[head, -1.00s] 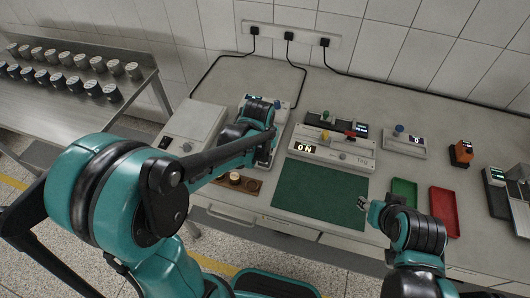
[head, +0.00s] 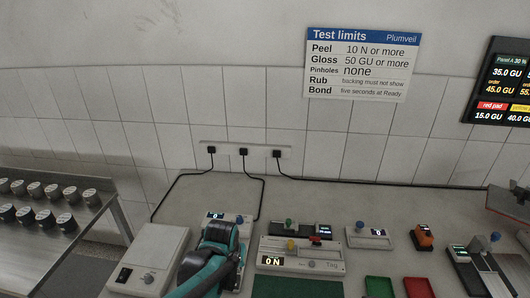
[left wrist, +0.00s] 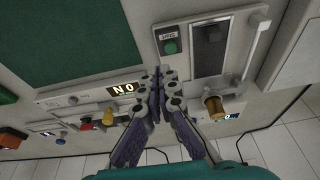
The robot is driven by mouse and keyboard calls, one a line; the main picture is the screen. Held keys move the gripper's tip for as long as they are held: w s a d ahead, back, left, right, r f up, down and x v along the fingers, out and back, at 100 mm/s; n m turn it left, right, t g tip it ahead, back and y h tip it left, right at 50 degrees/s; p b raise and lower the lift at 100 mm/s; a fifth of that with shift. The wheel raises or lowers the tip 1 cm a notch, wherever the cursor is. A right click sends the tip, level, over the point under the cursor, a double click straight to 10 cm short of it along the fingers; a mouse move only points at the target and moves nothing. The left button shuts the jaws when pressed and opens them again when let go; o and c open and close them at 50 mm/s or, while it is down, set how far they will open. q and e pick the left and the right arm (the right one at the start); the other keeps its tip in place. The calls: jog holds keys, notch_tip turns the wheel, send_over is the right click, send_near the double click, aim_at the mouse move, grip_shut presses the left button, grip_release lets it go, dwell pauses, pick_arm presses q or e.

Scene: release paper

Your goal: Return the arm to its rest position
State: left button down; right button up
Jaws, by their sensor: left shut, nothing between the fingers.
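My left arm (head: 215,255) enters the head view from the bottom and reaches over the left of the bench; its fingertips are hidden there. In the left wrist view my left gripper (left wrist: 156,78) has its two fingers together, with nothing between them. The fingers point at the bench between the device with the "0 N" display (left wrist: 125,88) and a device with a green button (left wrist: 170,47) and a dark slot. I cannot tell whether the fingertips touch anything. My right arm is not in view.
A peel tester with a "0 N" display (head: 290,259) stands right of my left arm. A pale box (head: 150,260) stands left of it. Green (head: 379,287) and red (head: 418,288) trays lie at the front right. A metal rack of jars (head: 40,235) stands left.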

pick_arm(q)
jog(key=s+a+r+t+b, duration=0.1)
jog(key=s+a+r+t, duration=0.1)
jog(key=s, duration=0.5)
jog(key=s+a+r+t+b, duration=0.1)
jog(key=s+a+r+b, duration=0.1)
jog(key=s, duration=0.5)
jog(key=shift+s+a+r+t+b, duration=0.2)
jog(key=shift+s+r+t+b, duration=0.1)
jog(key=shift+s+t, duration=0.1)
dwell(6.2)
